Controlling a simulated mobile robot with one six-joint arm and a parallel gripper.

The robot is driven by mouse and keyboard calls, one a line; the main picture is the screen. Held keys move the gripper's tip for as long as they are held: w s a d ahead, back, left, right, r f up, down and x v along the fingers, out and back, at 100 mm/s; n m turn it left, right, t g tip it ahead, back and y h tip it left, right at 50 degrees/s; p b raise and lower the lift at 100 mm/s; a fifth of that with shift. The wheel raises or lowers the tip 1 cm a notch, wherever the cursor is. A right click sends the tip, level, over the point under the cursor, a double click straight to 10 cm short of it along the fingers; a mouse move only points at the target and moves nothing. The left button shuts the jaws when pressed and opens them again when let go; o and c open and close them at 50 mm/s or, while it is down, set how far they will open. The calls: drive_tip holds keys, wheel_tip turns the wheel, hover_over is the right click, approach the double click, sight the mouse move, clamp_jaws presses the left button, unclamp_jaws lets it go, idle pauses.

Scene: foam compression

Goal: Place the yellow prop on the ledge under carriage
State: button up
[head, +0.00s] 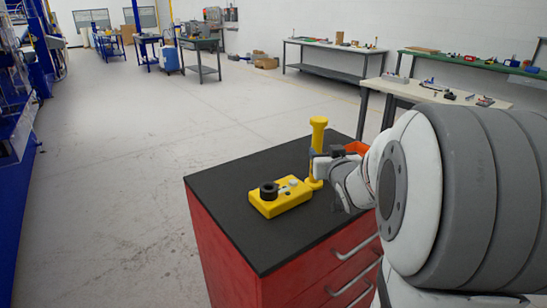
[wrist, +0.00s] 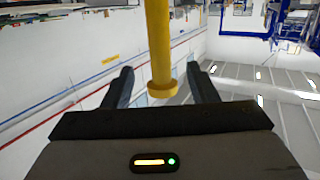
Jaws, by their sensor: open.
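The yellow prop (head: 318,133) stands upright on the black top of a red cabinet, a post with a wider cap. In the wrist view the yellow prop (wrist: 159,45) shows between the lines of my two dark fingers, with a gap on each side. My gripper (head: 318,162) is beside the prop's shaft, open and holding nothing; it also shows in the wrist view (wrist: 162,80). I cannot tell how deep the prop sits between the fingers. No ledge or carriage is clearly identifiable.
A yellow block (head: 282,203) with a black ring (head: 269,190) lies left of the prop on the cabinet top (head: 228,185). An orange-red item (head: 357,148) is partly hidden behind my wrist. Blue machinery (head: 20,120) stands at far left; open floor (head: 110,170) lies between.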

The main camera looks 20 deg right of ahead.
sight(319, 142)
drive_tip(key=shift+w+d+f+t+b, duration=0.35)
drive_tip(key=shift+w+d+t+b, duration=0.05)
drive_tip(key=shift+w+d+t, duration=0.3)
drive_tip(key=w+p, duration=0.1)
drive_tip(key=w, duration=0.6)
drive_tip(key=shift+w, duration=0.15)
clamp_jaws()
drive_tip(key=shift+r, duration=0.15)
